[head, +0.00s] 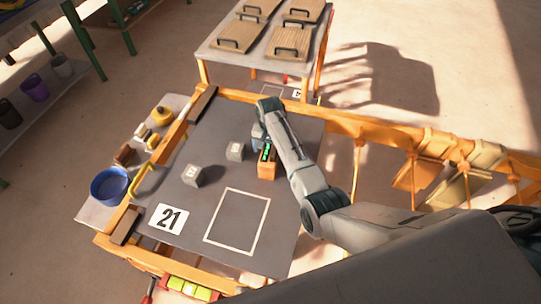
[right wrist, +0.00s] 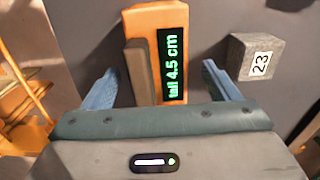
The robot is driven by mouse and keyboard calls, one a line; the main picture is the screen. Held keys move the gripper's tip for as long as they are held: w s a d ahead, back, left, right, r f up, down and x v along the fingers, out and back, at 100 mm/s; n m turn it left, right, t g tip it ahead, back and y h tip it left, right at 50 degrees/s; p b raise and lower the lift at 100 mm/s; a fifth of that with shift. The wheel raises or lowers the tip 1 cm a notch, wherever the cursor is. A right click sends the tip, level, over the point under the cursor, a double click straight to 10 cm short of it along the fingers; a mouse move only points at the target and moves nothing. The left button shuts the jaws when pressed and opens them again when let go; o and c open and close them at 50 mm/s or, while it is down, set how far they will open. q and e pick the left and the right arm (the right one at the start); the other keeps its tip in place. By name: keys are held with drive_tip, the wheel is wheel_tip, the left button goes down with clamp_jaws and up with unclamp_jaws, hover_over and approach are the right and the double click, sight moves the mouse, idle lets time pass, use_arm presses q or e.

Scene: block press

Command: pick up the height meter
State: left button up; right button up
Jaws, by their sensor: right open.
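The height meter (head: 266,170) is an orange block with a dark display in green letters, standing on the grey table top (head: 205,229). In the right wrist view the height meter (right wrist: 150,22) shows the reading "tall 4.5 cm" and a brown bar on its front. My right gripper (right wrist: 165,82) is open, with one blue finger on each side of the meter; I cannot tell whether either touches it. In the head view the arm hides part of my right gripper (head: 259,140) at the meter's far end. My left gripper is not in view.
Grey block 23 (right wrist: 258,58) stands just right of the right finger. Two grey blocks, one near (head: 192,175) and one farther (head: 235,151), stand left of the meter. A white square outline (head: 262,222) and a "21" card (head: 168,219) lie nearer. A blue bowl (head: 109,186) sits left.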

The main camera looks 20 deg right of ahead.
drive_tip(key=shift+r, duration=0.1)
drive_tip(key=c, duration=1.3)
